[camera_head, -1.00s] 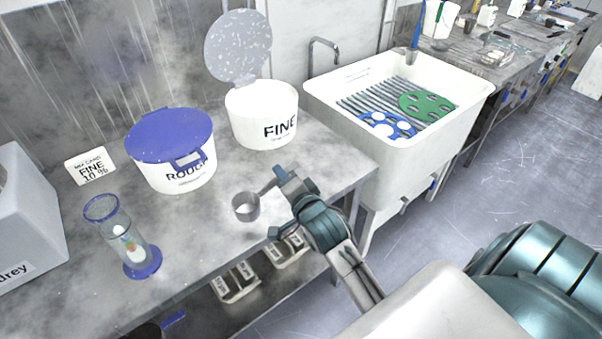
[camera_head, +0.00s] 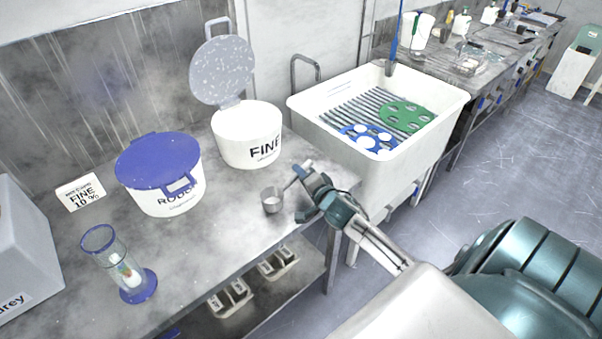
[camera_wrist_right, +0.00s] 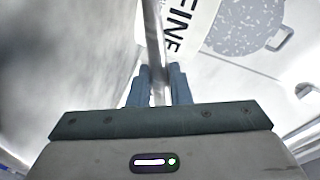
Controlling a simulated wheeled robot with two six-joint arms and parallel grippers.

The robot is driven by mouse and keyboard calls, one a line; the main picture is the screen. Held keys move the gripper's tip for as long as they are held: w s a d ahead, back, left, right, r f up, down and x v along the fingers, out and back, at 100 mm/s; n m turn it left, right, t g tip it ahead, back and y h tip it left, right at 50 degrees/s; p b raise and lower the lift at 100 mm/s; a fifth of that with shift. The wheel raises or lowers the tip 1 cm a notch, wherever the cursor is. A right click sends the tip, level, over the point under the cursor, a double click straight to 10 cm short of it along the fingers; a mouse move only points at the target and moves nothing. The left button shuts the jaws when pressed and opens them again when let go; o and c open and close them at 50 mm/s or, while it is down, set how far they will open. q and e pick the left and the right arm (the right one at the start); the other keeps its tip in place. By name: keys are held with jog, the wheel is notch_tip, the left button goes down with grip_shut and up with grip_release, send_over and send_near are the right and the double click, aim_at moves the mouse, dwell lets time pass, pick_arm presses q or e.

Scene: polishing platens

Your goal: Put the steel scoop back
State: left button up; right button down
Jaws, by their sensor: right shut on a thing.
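The steel scoop (camera_head: 271,202) is a small metal cup with a handle. My right gripper (camera_head: 305,176) is shut on the scoop's handle, near the bench's right end. In the right wrist view the handle (camera_wrist_right: 154,50) runs up from between the two fingertips (camera_wrist_right: 158,88); the cup is not clear there. Whether the scoop touches the bench or hangs just above it I cannot tell. The white FINE tub (camera_head: 247,136) stands behind the scoop with its speckled lid (camera_head: 222,70) raised. My left gripper is not in view.
The ROUGH tub (camera_head: 165,190) has its blue lid (camera_head: 158,160) shut. A clear cylinder (camera_head: 112,258) on a blue base, a FINE 10 % card (camera_head: 80,191) and a grey box (camera_head: 28,255) stand at left. A white sink (camera_head: 310,115) with discs is at right. The front bench top (camera_head: 205,240) is clear.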

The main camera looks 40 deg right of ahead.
jog(key=shift+f, duration=0.4)
jog(key=shift+f, duration=0.15)
jog(key=c, duration=1.3)
grip_release()
jog(key=shift+c, duration=0.2)
jog(key=shift+a, duration=0.1)
